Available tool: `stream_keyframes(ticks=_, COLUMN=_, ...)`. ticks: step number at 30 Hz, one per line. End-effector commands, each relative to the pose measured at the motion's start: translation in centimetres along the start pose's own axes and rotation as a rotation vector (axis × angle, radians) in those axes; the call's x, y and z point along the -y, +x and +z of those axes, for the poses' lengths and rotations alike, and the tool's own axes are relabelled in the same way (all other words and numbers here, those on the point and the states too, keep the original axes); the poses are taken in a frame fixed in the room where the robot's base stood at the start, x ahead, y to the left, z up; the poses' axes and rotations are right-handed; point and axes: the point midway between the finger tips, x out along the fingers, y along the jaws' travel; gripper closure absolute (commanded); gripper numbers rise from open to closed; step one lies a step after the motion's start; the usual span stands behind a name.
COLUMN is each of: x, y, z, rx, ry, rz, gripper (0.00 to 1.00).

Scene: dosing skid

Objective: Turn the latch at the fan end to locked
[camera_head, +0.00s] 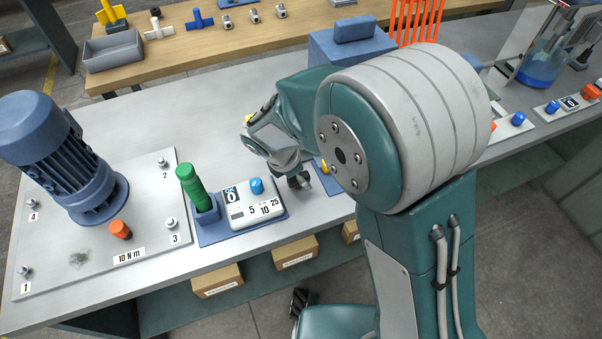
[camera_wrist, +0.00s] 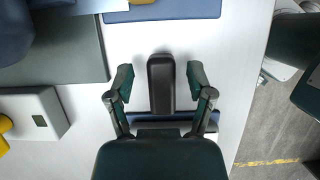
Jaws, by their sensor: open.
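In the wrist view a black bar-shaped handle (camera_wrist: 161,86), which may be the latch, points away from my gripper. A blue strip (camera_wrist: 182,116) shows at its near end. My gripper (camera_wrist: 160,78) is open, with one finger on each side of the bar and gaps showing on both sides. I cannot tell whether the fingers are level with the bar or above it. In the head view my gripper (camera_head: 296,181) is low over the bench, partly hidden by my arm. My arm hides the handle there. No fan and no lock marking can be made out.
A blue housing (camera_head: 320,48) stands behind my arm on the grey bench (camera_head: 225,108). To the left are a blue motor (camera_head: 62,150), a green-handled tool (camera_head: 192,186) and a white dial box (camera_head: 262,204). In the wrist view a white box (camera_wrist: 52,108) lies left.

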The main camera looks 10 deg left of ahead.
Motion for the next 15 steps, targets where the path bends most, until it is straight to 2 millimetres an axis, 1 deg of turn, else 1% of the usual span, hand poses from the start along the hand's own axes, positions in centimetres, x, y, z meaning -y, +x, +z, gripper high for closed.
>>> stream_keyframes(ticks=6, x=-0.01, y=0.02, z=-0.01, rx=0.0, ry=0.001, rz=0.0, gripper=0.31)
stream_keyframes(ticks=8, x=-0.01, y=0.02, z=-0.02, rx=0.0, ry=0.0, rz=0.0, gripper=0.58)
stream_keyframes(ticks=9, x=-0.01, y=0.01, z=-0.02, rx=0.0, ry=0.0, rz=0.0, gripper=0.76)
stream_keyframes(ticks=10, x=-0.01, y=0.01, z=-0.03, rx=0.0, ry=0.0, rz=0.0, gripper=0.89)
stream_keyframes(ticks=11, x=-0.02, y=0.01, z=-0.03, rx=0.0, ry=0.0, rz=0.0, gripper=1.0)
stream_keyframes(ticks=15, x=-0.05, y=0.0, z=-0.05, rx=0.0, ry=0.0, rz=0.001, gripper=1.0)
